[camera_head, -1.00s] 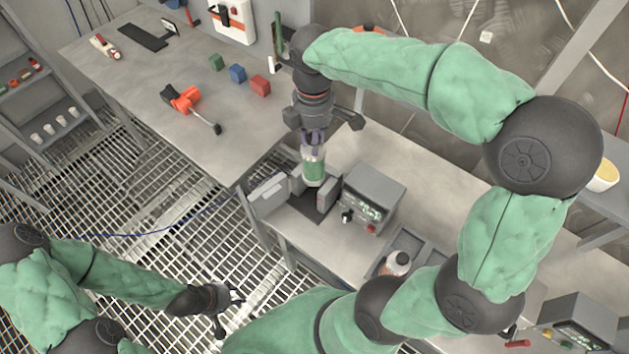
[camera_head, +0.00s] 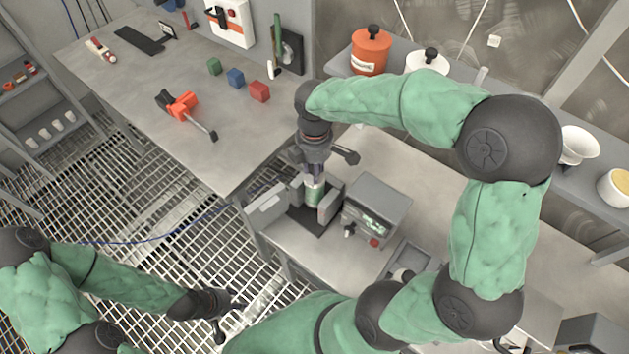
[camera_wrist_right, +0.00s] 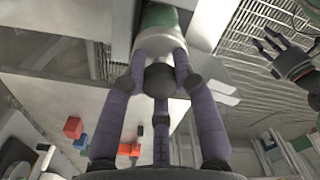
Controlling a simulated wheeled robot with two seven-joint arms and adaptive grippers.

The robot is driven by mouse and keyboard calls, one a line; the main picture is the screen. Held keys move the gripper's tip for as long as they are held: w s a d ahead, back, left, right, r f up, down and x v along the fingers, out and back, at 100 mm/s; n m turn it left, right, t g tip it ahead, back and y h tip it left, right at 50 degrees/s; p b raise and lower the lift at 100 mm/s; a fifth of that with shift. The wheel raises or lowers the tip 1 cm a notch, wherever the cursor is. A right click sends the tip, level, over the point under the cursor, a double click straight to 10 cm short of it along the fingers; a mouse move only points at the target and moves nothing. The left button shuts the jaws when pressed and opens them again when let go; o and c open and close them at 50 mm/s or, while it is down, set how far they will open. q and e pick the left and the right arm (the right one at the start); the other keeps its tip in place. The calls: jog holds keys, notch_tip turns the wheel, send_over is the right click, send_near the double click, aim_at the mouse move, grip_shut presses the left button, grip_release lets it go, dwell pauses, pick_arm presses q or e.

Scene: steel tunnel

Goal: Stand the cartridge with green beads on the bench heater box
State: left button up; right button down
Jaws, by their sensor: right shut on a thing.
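The cartridge with green beads (camera_head: 314,191) is upright in my right gripper (camera_head: 313,174), between two grey blocks over a dark plate (camera_head: 305,222). In the wrist view the cartridge's pale end and green part (camera_wrist_right: 158,18) show beyond the fingers of my right gripper (camera_wrist_right: 160,72), which are shut around it. Whether its base touches the plate is hidden. The bench heater box (camera_head: 376,207), grey with a lit green display, stands just right of the blocks. My left gripper (camera_head: 222,309) is open and empty over the floor grating, away from the bench.
An orange tool (camera_head: 182,105) and green, blue and red blocks (camera_head: 237,77) lie on the far bench. An orange canister (camera_head: 370,50) and white bowls stand on the back shelf. The bench behind the heater box is clear.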

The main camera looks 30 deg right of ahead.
jog(key=shift+f+b, duration=0.6)
jog(key=shift+f, duration=1.95)
jog(key=c, duration=1)
grip_release()
jog(key=shift+f, duration=0.1)
notch_tip(320, 180, up, 12)
jog(key=p, duration=0.3)
jog(key=shift+r, duration=0.2)
